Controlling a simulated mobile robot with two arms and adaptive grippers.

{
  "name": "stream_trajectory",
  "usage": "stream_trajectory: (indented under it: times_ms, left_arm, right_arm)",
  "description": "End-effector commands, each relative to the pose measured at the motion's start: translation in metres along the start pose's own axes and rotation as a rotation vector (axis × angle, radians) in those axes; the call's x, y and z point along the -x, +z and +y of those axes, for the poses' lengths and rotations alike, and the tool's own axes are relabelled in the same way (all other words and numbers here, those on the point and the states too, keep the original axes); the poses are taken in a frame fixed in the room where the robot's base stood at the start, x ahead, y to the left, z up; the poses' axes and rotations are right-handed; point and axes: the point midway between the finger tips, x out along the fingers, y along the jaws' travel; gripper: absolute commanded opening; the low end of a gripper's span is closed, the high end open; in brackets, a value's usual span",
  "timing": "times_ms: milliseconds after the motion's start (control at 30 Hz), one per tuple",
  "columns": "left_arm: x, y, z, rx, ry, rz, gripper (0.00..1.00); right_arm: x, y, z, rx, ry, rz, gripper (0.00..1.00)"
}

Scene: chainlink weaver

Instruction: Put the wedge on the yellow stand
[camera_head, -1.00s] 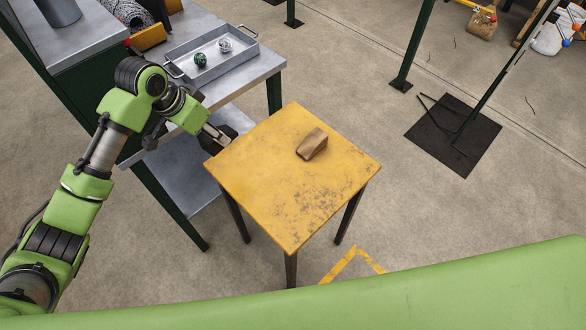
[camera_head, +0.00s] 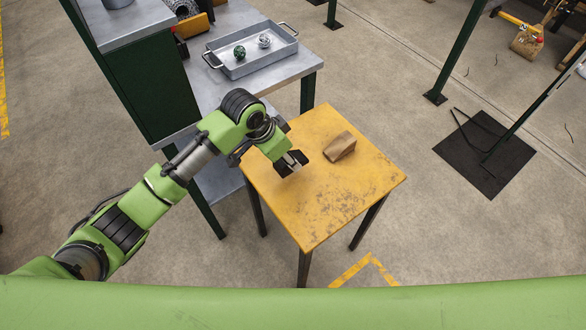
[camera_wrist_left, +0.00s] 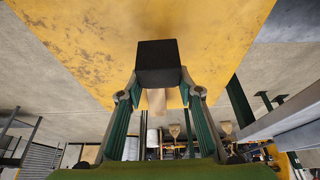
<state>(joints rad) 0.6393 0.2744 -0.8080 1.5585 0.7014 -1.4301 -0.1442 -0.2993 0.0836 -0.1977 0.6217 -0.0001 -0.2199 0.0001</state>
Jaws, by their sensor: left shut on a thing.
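The yellow stand (camera_head: 318,208) is a square table with a worn top and dark legs, and its top fills much of the left wrist view (camera_wrist_left: 90,50). A brown wedge-shaped block (camera_head: 340,146) lies on its far right part; a brown piece also shows behind my fingers in the left wrist view (camera_wrist_left: 156,99). My left gripper (camera_head: 293,161) is shut on a black block (camera_wrist_left: 157,62), which sticks out past the fingertips. In the head view the black block (camera_head: 284,168) is over the left part of the stand top, left of the brown block. Whether it touches the top I cannot tell.
A grey metal bench (camera_head: 285,68) stands behind the stand to the left, with a metal tray (camera_head: 240,69) holding a green ball and a silver ball. A dark green cabinet (camera_head: 150,85) is left of it. A black mat (camera_head: 485,152) lies on the floor at right.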

Motion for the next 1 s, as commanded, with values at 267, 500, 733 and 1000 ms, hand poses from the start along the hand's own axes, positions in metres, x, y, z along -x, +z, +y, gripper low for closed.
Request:
stream_trajectory:
  times_ms: [267,500,733,1000]
  left_arm:
    - [-0.03,0.008,0.018,0.002,0.001,-0.003,0.07]
    - [-0.049,0.015,0.017,-0.001,-0.002,0.001,0.07]
    - [-0.05,0.016,0.017,0.0,-0.001,0.001,0.07]
    - [-0.051,0.017,0.017,0.0,-0.001,-0.001,0.5]
  right_arm:
    - [0.006,0.005,-0.001,0.0,-0.001,-0.008,0.49]
    - [0.007,0.004,-0.001,0.001,-0.002,-0.007,0.49]
    - [0.007,0.001,-0.005,0.0,-0.006,-0.003,0.49]
    - [0.007,0.0,-0.007,0.001,-0.008,-0.001,0.49]
